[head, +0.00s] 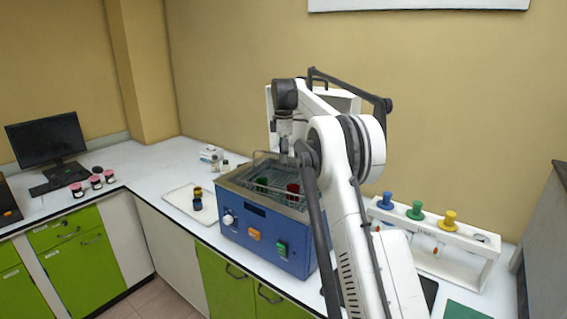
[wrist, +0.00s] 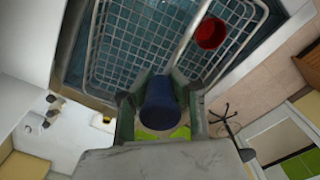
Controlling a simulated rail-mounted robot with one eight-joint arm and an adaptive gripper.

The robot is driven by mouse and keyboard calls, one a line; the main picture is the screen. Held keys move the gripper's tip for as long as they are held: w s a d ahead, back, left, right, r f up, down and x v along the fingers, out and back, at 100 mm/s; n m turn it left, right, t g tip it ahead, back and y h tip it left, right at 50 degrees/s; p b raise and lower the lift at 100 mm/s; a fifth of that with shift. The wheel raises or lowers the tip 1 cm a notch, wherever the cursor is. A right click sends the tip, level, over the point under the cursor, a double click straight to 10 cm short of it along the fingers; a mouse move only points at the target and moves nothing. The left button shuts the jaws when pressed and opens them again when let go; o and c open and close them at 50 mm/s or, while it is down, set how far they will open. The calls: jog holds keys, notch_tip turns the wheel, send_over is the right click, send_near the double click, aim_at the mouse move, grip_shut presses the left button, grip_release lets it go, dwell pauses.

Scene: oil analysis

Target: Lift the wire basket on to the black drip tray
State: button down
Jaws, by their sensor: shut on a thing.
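The wire basket (wrist: 131,48) sits in the opening of the blue bath (head: 262,236), with the teal bath inside showing through its mesh. Its thin handle bar (wrist: 190,34) runs down to my gripper. My gripper (wrist: 162,105) is shut around a dark blue part in line with this bar, which looks like the handle's grip. In the head view my gripper (head: 287,148) is over the bath. A black flat thing, likely the drip tray (head: 430,291), is mostly hidden behind my arm.
A white rack (head: 465,268) with blue, green and yellow knobs stands at the right, near a green mat (head: 462,311). Small jars stand behind the white tray.

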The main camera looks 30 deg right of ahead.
jog(key=shift+r, duration=0.1)
dwell(0.3)
jog(key=shift+r+p, duration=2.45)
jog(key=shift+r, duration=0.9)
